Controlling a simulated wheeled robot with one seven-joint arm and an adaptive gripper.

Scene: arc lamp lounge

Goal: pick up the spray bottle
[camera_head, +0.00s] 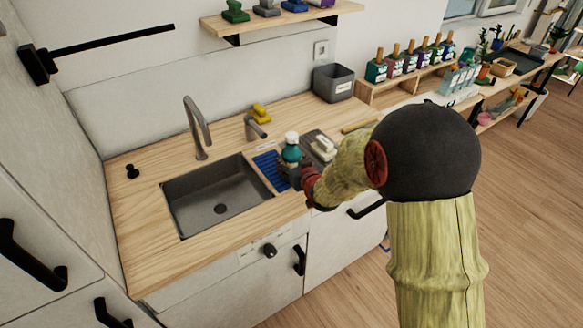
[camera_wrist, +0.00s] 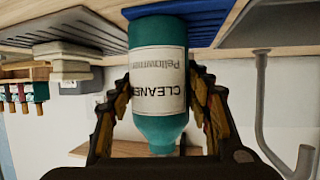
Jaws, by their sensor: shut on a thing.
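The spray bottle (camera_head: 291,153) is teal with a white top and stands upright beside the sink, at the blue ribbed mat (camera_head: 266,166). In the wrist view, which is upside down, the bottle (camera_wrist: 158,50) shows a pale label reading "CLEANER". My gripper (camera_head: 291,174) reaches in from the right and is shut on the bottle. In the wrist view its fingers (camera_wrist: 158,92) lie on both sides of the bottle body. I cannot tell whether the bottle's base touches the mat.
The sink (camera_head: 218,195) is left of the bottle, with a tall faucet (camera_head: 198,128) behind. A grey tray with a pale block (camera_head: 323,146) stands close on the right. A yellow object (camera_head: 261,112) and a grey bin (camera_head: 333,83) are at the back. The front-left counter is clear.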

